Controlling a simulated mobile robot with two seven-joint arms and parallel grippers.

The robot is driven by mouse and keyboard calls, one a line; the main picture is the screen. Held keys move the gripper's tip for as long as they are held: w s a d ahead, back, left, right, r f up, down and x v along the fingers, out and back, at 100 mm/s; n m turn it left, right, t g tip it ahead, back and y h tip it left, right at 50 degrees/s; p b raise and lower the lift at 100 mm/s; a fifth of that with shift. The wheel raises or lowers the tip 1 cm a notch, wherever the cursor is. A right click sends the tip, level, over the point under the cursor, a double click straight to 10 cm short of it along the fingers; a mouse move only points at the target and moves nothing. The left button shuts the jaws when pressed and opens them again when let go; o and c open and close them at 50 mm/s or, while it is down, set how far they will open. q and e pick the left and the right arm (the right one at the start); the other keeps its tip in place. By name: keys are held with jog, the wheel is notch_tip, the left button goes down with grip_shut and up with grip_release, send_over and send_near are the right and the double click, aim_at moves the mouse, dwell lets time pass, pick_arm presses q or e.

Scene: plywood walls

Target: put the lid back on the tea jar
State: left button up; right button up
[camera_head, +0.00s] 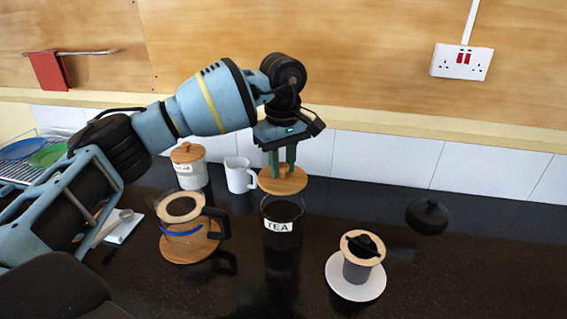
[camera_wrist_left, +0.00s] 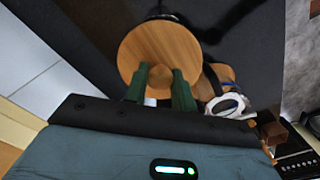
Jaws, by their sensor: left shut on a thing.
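The tea jar (camera_head: 282,222) is a dark, upright, open-topped jar with a white TEA label, standing on the black counter. My left gripper (camera_head: 283,166) points down and is shut on the round wooden lid (camera_head: 283,181). The lid is held level, above and slightly behind the jar mouth, apart from it. In the left wrist view, my green fingers (camera_wrist_left: 161,80) grip the small knob at the middle of the lid (camera_wrist_left: 150,45). The lid hides much of what lies below it there. My right gripper is not in view.
A white mug (camera_head: 239,175) and a lidded white jar (camera_head: 189,166) stand behind left. A glass pot (camera_head: 184,224) is left of the jar. A cup (camera_head: 356,269) on a white saucer (camera_head: 340,286) is right, with a black lid (camera_head: 428,217) farther back. Counter between is clear.

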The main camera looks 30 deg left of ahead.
pick_arm(q)
jog(key=shift+s+f, duration=0.1)
jog(key=shift+s, duration=0.05)
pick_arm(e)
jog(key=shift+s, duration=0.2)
pick_arm(q)
jog(key=shift+f, duration=1)
jog(key=shift+f+b, duration=0.6)
jog(key=shift+f, duration=1.5)
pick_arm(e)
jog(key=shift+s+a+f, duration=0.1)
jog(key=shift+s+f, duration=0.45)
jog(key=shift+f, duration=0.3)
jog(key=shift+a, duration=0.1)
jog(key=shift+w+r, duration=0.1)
pick_arm(q)
jog(key=shift+f, duration=0.15)
